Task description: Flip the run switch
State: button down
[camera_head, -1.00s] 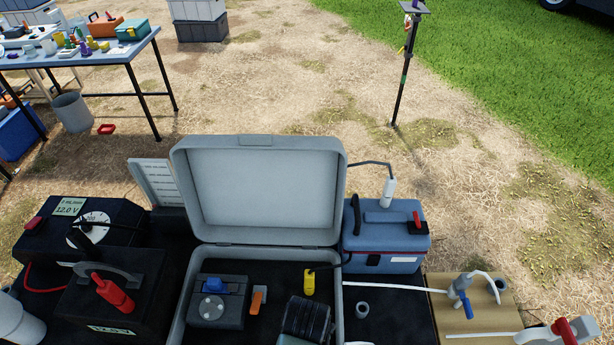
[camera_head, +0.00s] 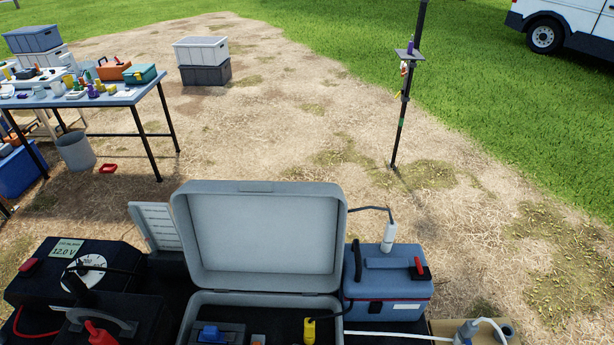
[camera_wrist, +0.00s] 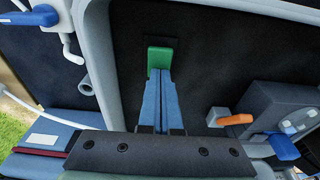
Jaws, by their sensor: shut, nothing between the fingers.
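My gripper (camera_wrist: 160,62) shows in the wrist view, its blue fingers together with a green piece at the tip and nothing held. It is over the dark inside of the open grey case (camera_head: 258,235). In the wrist view an orange lever (camera_wrist: 236,119) is to the right of the fingers, apart from them. Beside it is a grey unit (camera_wrist: 275,103) with a blue knob or switch (camera_wrist: 283,147). In the head view the unit's blue part (camera_head: 210,333) is at the bottom edge, the rest cut off. No label shows which control is the run switch.
A blue cooler (camera_head: 386,293) stands right of the case. A black box with a dial (camera_head: 75,275) is at the left. A yellow plug (camera_head: 309,330) is inside the case. The case's raised lid stands behind the opening. A tool table (camera_head: 110,99) is further back.

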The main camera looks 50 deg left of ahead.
jog(key=shift+s+d+f, duration=0.1)
jog(key=shift+s+d, duration=0.05)
jog(key=shift+s+d+p, duration=0.55)
jog(key=shift+d+p, duration=0.05)
jog(key=shift+p, duration=0.1)
jog(key=shift+w+r, duration=0.1)
jog(key=shift+r, duration=0.1)
jog(key=shift+r+p, duration=0.3)
jog(key=shift+p, duration=0.1)
notch_tip(320, 180, up, 13)
jog(key=s+d+p, duration=0.1)
jog(key=d+p, duration=0.1)
jog(key=p, duration=0.1)
jog(key=shift+s, duration=0.4)
jog(key=shift+w+f+b, duration=0.1)
jog(key=shift+f+b, duration=0.05)
jog(key=shift+b, duration=0.3)
